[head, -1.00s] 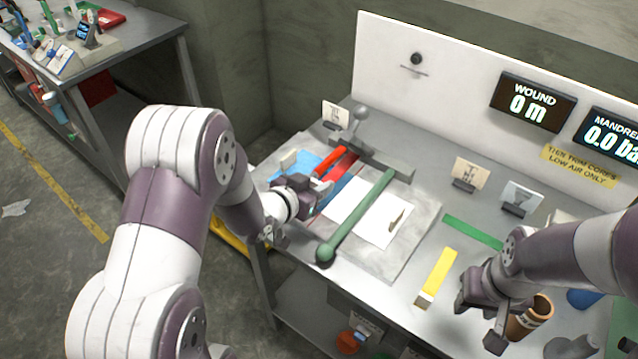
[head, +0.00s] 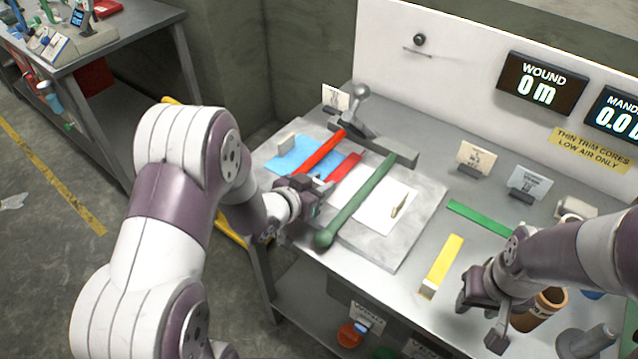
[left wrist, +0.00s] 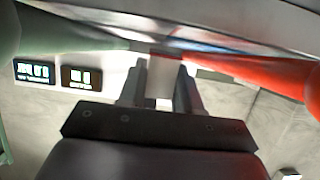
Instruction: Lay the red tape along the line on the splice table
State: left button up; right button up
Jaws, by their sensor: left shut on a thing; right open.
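My left gripper (head: 312,188) is shut on the near end of the red tape (head: 345,167), low over the splice table (head: 400,248). The tape shows as a short flat red strip between the red bar (head: 322,152) and the green bar (head: 357,202). In the left wrist view a pale piece (left wrist: 160,80) sits between the fingers, with the red bar (left wrist: 250,70) to the right. The jaws hide part of the tape, and I cannot make out the line. My right gripper (head: 482,322) is open and empty above the front right of the bench.
A blue sheet (head: 287,161) and a white sheet (head: 377,220) lie on the plate. A yellow strip (head: 444,262) and a green strip (head: 478,218) lie to the right. A brown cup (head: 550,300) stands beside my right gripper. Small cards stand along the back.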

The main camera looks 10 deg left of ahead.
pick_arm(q)
jog(key=shift+f+b, duration=0.4)
jog(key=shift+f, duration=0.1)
pick_arm(e)
jog(key=shift+f, duration=0.45)
pick_arm(q)
jog(key=o, duration=1.1)
pick_arm(e)
jog(key=shift+r+p, duration=0.35)
pick_arm(q)
jog(key=v, duration=1.2)
jog(key=shift+s+a+r, duration=0.15)
jog(key=shift+s, duration=0.1)
